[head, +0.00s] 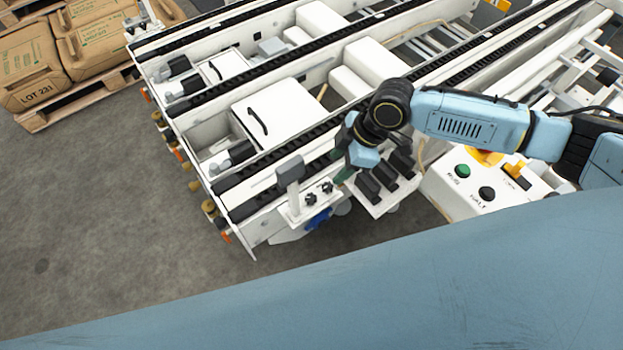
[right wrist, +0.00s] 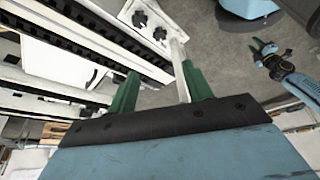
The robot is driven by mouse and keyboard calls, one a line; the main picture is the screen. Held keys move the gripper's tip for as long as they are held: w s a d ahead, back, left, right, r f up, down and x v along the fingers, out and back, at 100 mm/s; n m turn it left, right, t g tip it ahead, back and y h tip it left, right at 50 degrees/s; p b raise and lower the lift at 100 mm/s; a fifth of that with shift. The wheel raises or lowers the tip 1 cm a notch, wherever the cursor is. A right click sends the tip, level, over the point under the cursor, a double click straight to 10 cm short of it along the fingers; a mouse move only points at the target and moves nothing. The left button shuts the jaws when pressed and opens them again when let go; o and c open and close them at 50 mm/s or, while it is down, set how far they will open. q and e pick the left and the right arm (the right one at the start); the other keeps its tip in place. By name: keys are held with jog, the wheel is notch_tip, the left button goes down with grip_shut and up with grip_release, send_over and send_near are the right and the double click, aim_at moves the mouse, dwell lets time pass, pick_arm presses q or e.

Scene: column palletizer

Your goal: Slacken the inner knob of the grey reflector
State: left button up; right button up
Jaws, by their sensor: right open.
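The grey reflector (head: 290,171) stands on a white bracket at the near edge of the conveyor in the head view. Two black knobs sit on the bracket beside it, one on the left (head: 311,198) and one on the right (head: 327,187). In the right wrist view the same plate seems to show two dark knobs, one (right wrist: 140,18) and another (right wrist: 160,33), beyond the fingers. My right gripper (head: 340,170) is open just right of the knobs, its green fingers (right wrist: 160,88) apart and holding nothing. My left gripper (right wrist: 263,48) shows small in the right wrist view, away from the bracket.
A white plate with black blocks (head: 378,182) is close under my right gripper. A control box (head: 478,190) with green and black buttons stands to the right. Conveyor rails (head: 262,170) run behind the bracket. Sacks on a pallet (head: 75,95) are far left; the floor at left is clear.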

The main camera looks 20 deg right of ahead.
notch_tip(320, 180, down, 2)
jog(key=b, duration=0.5)
send_near(312, 198)
jog(key=x, duration=0.7)
jog(key=shift+d, duration=0.1)
jog(key=shift+w+a+f, duration=0.1)
jog(key=shift+a+f, duration=0.15)
jog(key=shift+f, duration=0.35)
pick_arm(q)
jog(key=w+r, duration=0.2)
jog(key=w, duration=0.9)
jog(key=shift+w+d+r+t, duration=0.3)
jog(key=shift+t, duration=0.1)
pick_arm(e)
jog(key=shift+c, duration=0.4)
jog(key=c, duration=0.9)
